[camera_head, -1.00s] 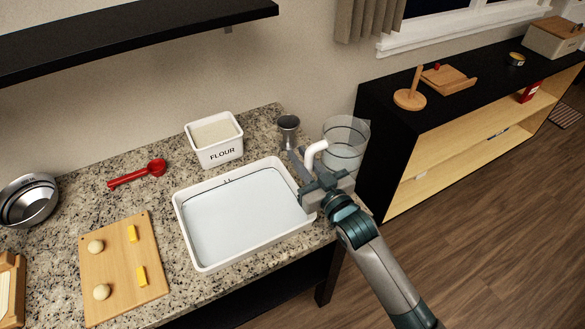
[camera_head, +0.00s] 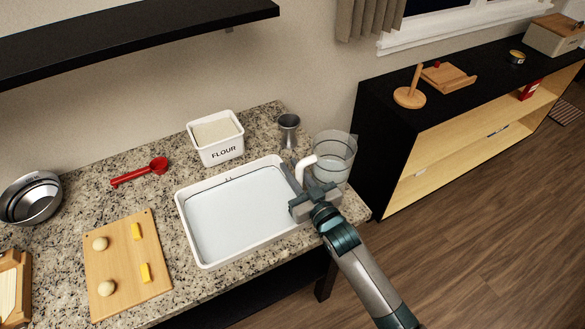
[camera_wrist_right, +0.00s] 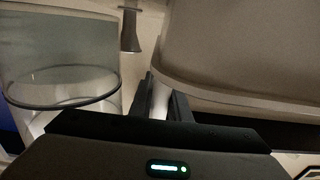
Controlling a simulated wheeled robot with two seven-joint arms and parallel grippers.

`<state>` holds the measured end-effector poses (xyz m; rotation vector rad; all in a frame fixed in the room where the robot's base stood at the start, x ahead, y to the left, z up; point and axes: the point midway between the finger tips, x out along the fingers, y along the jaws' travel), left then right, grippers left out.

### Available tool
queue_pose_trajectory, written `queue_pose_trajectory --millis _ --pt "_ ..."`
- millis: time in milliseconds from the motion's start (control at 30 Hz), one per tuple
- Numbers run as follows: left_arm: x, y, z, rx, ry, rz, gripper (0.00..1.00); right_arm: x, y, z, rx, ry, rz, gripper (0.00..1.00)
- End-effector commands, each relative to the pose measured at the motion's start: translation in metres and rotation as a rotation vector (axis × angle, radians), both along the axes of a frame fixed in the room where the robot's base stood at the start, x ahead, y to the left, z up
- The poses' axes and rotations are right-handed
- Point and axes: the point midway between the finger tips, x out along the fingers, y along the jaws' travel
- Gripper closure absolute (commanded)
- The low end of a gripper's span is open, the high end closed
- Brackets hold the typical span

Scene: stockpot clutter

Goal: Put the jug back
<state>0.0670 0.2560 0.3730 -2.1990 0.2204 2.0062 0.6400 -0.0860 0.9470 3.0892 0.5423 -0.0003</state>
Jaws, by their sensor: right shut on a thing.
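A clear jug (camera_head: 337,155) with a white handle (camera_head: 306,166) is at the right end of the granite counter, right of the white tray. My right gripper (camera_head: 308,182) is shut on the jug's handle. In the right wrist view the jug (camera_wrist_right: 62,60) is at the left, with a dark ring line around it, and the fingers (camera_wrist_right: 170,100) close on the pale handle. The jug looks upright. I cannot tell whether its base touches the counter, as the gripper partly hides it. My left gripper is not in view.
The white tray (camera_head: 187,235) of pale liquid lies just left of my gripper. A grey metal jigger (camera_head: 288,128) and flour bin (camera_head: 216,140) stand behind. A cutting board (camera_head: 128,285), red scoop (camera_head: 140,172) and metal bowls (camera_head: 32,200) are further left. A black shelf unit (camera_head: 385,115) stands right.

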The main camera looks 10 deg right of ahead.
Motion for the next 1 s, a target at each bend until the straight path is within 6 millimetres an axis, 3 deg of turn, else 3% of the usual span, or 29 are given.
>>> queue_pose_trajectory --millis 967,1000 --pt "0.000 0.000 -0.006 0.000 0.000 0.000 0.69 0.000 0.000 -0.016 -0.001 0.001 0.000 1.00" --pt "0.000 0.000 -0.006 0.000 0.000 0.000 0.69 -0.001 0.000 -0.019 -0.001 0.005 0.000 0.79"
